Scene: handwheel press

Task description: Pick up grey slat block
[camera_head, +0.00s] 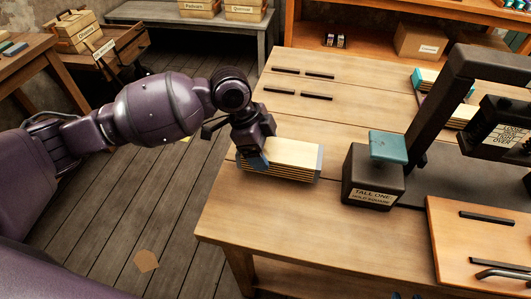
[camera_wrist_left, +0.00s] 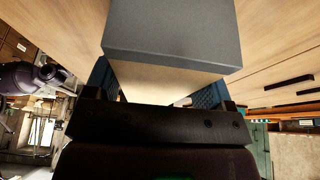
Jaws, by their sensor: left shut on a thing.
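The grey slat block (camera_head: 288,157) is a stack of pale wooden slats with a grey end. It is at the left edge of the wooden workbench, and I cannot tell whether it touches the top. My left gripper (camera_head: 252,156) is shut on its left end, with blue fingertips against it. In the left wrist view the block's grey end (camera_wrist_left: 170,30) fills the upper middle, and the left gripper (camera_wrist_left: 155,88) has a blue finger on each side of its pale body.
A black stand (camera_head: 373,185) with a teal block (camera_head: 388,146) on top is to the right of the slat block. Beyond it is the black press frame (camera_head: 440,100). Teal-topped slat stacks (camera_head: 426,80) lie at the back right. Dark bars (camera_head: 301,95) lie on the bench (camera_head: 350,75).

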